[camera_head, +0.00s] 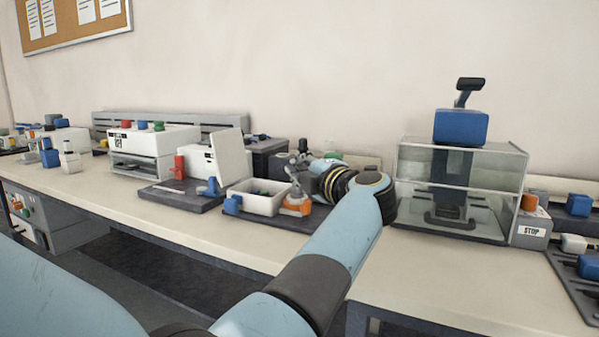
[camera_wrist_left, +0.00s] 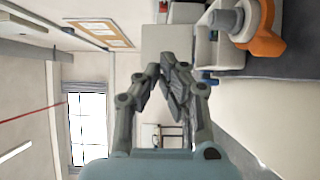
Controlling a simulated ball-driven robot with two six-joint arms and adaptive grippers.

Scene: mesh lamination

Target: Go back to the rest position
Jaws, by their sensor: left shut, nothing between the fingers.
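My left gripper (camera_head: 300,162) is at the end of the blue arm reaching over the bench in the head view. It is above and behind the orange-based device (camera_head: 296,205), near the white open bin (camera_head: 257,197). In the left wrist view the gripper (camera_wrist_left: 165,72) is shut, with its fingers together and nothing held. The orange device also shows there (camera_wrist_left: 268,42), at the upper right and apart from the fingers. My right gripper is not in view.
A clear-walled press with a blue top (camera_head: 461,127) stands right of my arm. A white box with coloured buttons (camera_head: 152,140) and a white unit with an open lid (camera_head: 229,155) stand to the left. The bench's front strip (camera_head: 130,205) is bare.

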